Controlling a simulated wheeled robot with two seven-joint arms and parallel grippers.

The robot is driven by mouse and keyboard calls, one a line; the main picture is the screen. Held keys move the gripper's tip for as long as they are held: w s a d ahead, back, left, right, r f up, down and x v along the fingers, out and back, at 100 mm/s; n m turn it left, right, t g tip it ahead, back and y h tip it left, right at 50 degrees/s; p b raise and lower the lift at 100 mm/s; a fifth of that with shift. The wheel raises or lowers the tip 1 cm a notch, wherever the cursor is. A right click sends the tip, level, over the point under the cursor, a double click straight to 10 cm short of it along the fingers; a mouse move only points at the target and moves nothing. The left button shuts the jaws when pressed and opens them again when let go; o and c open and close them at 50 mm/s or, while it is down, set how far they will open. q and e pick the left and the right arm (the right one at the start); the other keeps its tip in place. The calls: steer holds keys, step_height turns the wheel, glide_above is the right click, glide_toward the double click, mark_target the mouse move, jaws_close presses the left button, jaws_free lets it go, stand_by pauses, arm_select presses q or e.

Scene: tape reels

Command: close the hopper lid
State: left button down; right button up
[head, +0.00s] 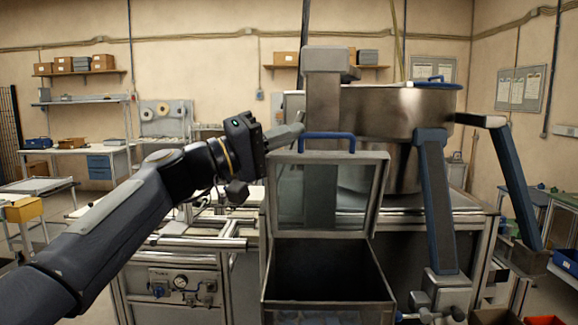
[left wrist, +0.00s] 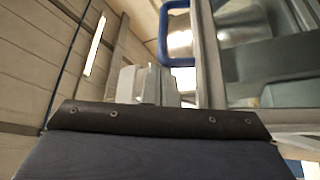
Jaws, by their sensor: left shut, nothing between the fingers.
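The hopper (head: 325,290) is an open dark grey box at the front centre. Its framed lid (head: 380,165) with a clear panel stands upright, open, at the hopper's back edge. A blue handle (head: 327,135) runs along the lid's top edge. My left gripper (head: 296,132) is shut and empty, just left of the handle near the lid's upper left corner. In the left wrist view the blue handle (left wrist: 163,35) and the lid's frame (left wrist: 212,60) show beyond the gripper's dark front part. Whether the gripper touches the lid cannot be told. My right gripper is not in view.
A large metal bowl (head: 385,105) and a grey column (head: 322,95) stand behind the lid. Grey, blue-edged struts (head: 437,205) stand to the right. A machine frame with a gauge panel (head: 182,285) is at lower left. Bins (head: 495,317) sit at lower right.

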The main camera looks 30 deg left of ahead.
arm_select(q)
steer(key=s+d+f+m+g+h+b, duration=0.2)
steer(key=s+f+m+b, duration=0.5)
steer(key=b, duration=1)
steer(key=s+d+f+m+g+h+b, duration=0.3)
steer(key=s+f+m+h+b, duration=0.3)
steer(key=b, duration=1.1)
steer(key=shift+s+d+f+m, duration=0.45)
steer(key=shift+d+f+m, duration=0.45)
steer(key=shift+f+m, duration=1)
steer(key=shift+f, duration=0.2)
steer(key=shift+a+n, duration=0.1)
steer(key=shift+n, duration=0.2)
